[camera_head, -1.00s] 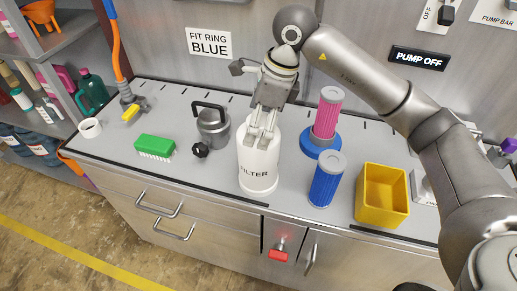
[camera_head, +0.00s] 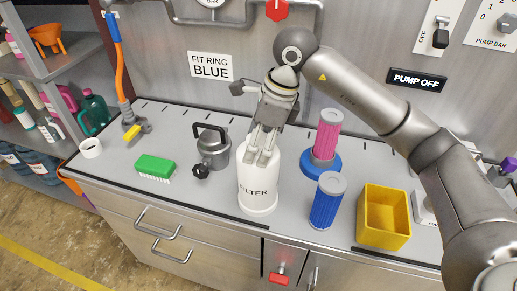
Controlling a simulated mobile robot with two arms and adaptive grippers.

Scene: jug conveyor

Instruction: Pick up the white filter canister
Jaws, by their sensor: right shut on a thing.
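The white filter canister (camera_head: 258,188), marked "FILTER", stands upright near the front edge of the grey counter. My right gripper (camera_head: 262,156) points down at the canister's top from above and behind, and is shut on it. The fingers cover part of its upper end, so the exact grip is partly hidden. I cannot tell a gap between the canister's base and the counter. My left gripper is not in view.
A blue cartridge (camera_head: 327,202), a pink cartridge on a blue base (camera_head: 327,135) and a yellow bin (camera_head: 383,217) stand to the right.

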